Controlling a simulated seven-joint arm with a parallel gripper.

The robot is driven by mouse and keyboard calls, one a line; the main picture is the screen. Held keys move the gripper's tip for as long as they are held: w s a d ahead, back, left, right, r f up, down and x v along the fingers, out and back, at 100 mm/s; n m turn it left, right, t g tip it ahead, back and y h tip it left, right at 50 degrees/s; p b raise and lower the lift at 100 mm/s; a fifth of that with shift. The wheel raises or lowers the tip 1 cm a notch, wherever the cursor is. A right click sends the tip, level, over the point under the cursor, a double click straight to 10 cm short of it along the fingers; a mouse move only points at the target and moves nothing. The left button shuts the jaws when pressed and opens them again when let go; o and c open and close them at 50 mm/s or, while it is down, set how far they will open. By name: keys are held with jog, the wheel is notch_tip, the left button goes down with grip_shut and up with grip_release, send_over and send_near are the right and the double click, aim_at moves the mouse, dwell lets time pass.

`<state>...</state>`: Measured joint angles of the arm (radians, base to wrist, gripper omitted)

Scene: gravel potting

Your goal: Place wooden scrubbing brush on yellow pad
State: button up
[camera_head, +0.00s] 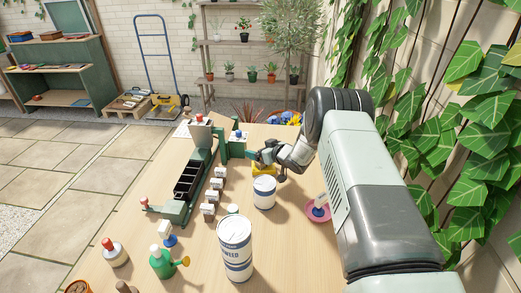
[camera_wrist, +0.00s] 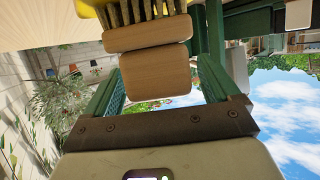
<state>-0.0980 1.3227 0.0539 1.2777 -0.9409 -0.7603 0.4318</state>
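The wooden scrubbing brush (camera_wrist: 154,76) is close up in the wrist view, with pale wooden blocks and dark bristles pointing toward the top of that upside-down picture. My gripper (camera_wrist: 158,72) has its green fingers on either side of the brush's smaller block and appears shut on it. The yellow pad (camera_head: 263,169) lies under my gripper (camera_head: 262,156) in the head view. It also shows at the top edge of the wrist view (camera_wrist: 85,9), by the bristle ends; whether they touch is hard to tell. The brush is not clear in the head view.
A white and blue can (camera_head: 264,193) stands just in front of the pad, and a larger one (camera_head: 235,250) stands nearer. A green rack with dark compartments (camera_head: 187,180) is left of the pad. A pink dish (camera_head: 319,212) is to the right.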

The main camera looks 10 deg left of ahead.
jog(key=shift+r, duration=0.25)
jog(key=v, duration=1.2)
jog(key=d+r+m+t+h, duration=0.1)
jog(key=d+r+h, duration=0.15)
jog(key=r, duration=0.45)
jog(key=d+r+m+h, duration=0.1)
jog(key=d+r+h, duration=0.15)
jog(key=r, duration=0.45)
jog(key=s+d+r+m+h, duration=0.1)
jog(key=s+d+r+h, duration=0.15)
jog(key=r, duration=0.35)
jog(key=s+d+r+m+h, duration=0.1)
jog(key=s+d+r, duration=0.25)
jog(key=r, duration=0.25)
jog(key=s+d+r+m+g+h, duration=0.1)
jog(key=s+r, duration=0.2)
jog(key=s, duration=0.4)
jog(key=s+d+r+m+g+h, duration=0.1)
jog(key=s+d+r+m, duration=0.1)
jog(key=s+r, duration=0.35)
jog(key=s+a+f+m+g, duration=0.1)
jog(key=s+f+g, duration=0.1)
jog(key=s, duration=2)
jog(key=shift+s+a+m+g+y, duration=0.3)
jog(key=shift+s+a+g+y, duration=0.05)
jog(key=shift+g+y, duration=0.15)
